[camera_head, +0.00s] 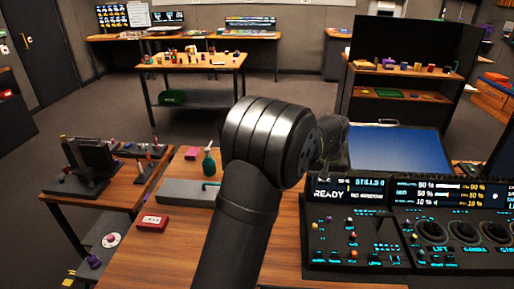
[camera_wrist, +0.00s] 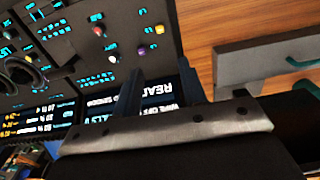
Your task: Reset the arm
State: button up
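My arm (camera_head: 258,150) rises from the bottom middle of the head view and bends at a large dark joint. Its far end is mostly hidden behind that joint, so the fingers do not show there. In the wrist view my gripper (camera_wrist: 160,72) shows two dark fingers standing apart with nothing between them. Behind the gap is the lit "READY" screen of the control panel (camera_wrist: 85,60). The same panel (camera_head: 355,235) stands at the right of the wooden table in the head view. I cannot tell how far the fingers are from it.
A grey block with a green handle (camera_head: 185,192), a green bottle (camera_head: 208,163) and a red box (camera_head: 152,222) lie left of my arm. A blue-topped surface (camera_head: 395,143) stands behind the panel. The table's front middle (camera_head: 160,265) is clear.

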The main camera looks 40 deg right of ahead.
aim_at(315, 225)
notch_tip(315, 225, down, 17)
jog(key=shift+f, duration=0.1)
jog(key=shift+s+a, duration=0.1)
dwell(0.3)
jog(key=shift+r, duration=0.2)
